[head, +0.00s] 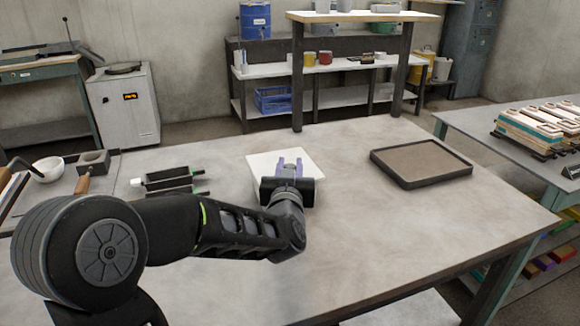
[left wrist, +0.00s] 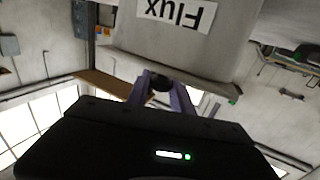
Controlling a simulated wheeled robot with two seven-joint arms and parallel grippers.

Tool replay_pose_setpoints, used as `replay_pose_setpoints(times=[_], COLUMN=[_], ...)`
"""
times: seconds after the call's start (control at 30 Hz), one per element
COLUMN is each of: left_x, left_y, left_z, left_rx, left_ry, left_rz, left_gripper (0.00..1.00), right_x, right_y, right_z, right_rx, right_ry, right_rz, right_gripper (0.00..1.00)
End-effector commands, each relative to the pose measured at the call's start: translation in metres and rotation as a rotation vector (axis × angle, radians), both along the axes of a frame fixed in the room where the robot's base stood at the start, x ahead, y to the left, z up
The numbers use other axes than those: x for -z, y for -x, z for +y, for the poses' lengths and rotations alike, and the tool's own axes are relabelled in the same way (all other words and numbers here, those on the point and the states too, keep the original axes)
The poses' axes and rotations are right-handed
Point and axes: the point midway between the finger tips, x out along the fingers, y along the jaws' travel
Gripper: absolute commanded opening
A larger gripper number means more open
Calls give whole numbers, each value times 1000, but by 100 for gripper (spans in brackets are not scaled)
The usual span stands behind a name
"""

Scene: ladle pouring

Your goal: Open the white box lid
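The white box (head: 260,162) stands on the middle of the grey table, partly hidden behind my left gripper in the head view. In the left wrist view its pale panel (left wrist: 235,45) carries an upside-down "Flux" label. A dark round knob (left wrist: 161,83) shows below the label, between my left fingers. My left gripper (head: 291,163) is over the box with its purple fingers apart; they also show in the left wrist view (left wrist: 160,84). I cannot tell whether they press on the knob. My right gripper is out of view.
A dark-rimmed tray (head: 420,182) lies to the right of the box. The table's right front is clear.

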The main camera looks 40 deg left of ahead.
Motion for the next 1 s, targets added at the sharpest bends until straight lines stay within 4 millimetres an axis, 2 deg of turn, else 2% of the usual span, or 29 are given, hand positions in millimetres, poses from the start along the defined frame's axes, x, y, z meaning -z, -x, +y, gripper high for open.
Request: replay_pose_setpoints(times=[0.03,0.3,1.0], left_x=[0,0,0], left_y=[0,0,0], left_z=[0,0,0], left_rx=[0,0,1], left_ry=[0,0,0], left_rz=[0,0,0], left_gripper=[20,0,0], right_x=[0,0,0], right_y=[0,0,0], right_z=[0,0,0], right_rx=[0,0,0], right_ry=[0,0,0], right_rz=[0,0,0], right_gripper=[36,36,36])
